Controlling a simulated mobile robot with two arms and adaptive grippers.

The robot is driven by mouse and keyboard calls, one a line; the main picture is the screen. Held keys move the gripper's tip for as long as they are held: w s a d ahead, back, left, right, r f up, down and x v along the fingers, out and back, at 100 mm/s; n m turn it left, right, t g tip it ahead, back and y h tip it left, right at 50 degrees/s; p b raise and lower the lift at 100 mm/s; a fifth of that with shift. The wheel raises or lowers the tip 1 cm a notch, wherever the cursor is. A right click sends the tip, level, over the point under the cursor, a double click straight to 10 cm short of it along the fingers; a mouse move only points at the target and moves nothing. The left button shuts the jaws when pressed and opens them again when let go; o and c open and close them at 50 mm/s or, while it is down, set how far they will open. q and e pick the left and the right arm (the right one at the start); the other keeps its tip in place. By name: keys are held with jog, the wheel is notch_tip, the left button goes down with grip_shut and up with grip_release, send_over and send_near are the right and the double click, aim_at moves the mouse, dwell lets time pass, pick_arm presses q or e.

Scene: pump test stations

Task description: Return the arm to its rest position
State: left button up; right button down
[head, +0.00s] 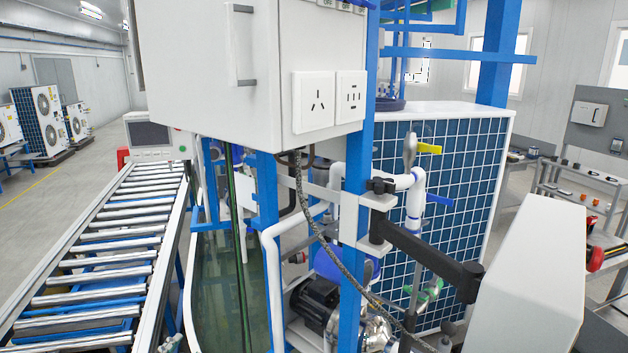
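Neither of my grippers shows in the head view, and I see no part of my arms that I can be sure of. A black jointed support arm (430,254) is clamped to a blue post of the pump test station. It reaches right to a white box-like housing (530,275), seen from its back or side. I cannot tell whether anything is held in my grippers.
A white electrical cabinet (215,70) with sockets hangs close in front. Below are pipes, a black pump motor (313,300) and a braided cable (330,240). A roller conveyor (100,255) runs along the left. Shelving (585,180) stands at the right; floor is open far left.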

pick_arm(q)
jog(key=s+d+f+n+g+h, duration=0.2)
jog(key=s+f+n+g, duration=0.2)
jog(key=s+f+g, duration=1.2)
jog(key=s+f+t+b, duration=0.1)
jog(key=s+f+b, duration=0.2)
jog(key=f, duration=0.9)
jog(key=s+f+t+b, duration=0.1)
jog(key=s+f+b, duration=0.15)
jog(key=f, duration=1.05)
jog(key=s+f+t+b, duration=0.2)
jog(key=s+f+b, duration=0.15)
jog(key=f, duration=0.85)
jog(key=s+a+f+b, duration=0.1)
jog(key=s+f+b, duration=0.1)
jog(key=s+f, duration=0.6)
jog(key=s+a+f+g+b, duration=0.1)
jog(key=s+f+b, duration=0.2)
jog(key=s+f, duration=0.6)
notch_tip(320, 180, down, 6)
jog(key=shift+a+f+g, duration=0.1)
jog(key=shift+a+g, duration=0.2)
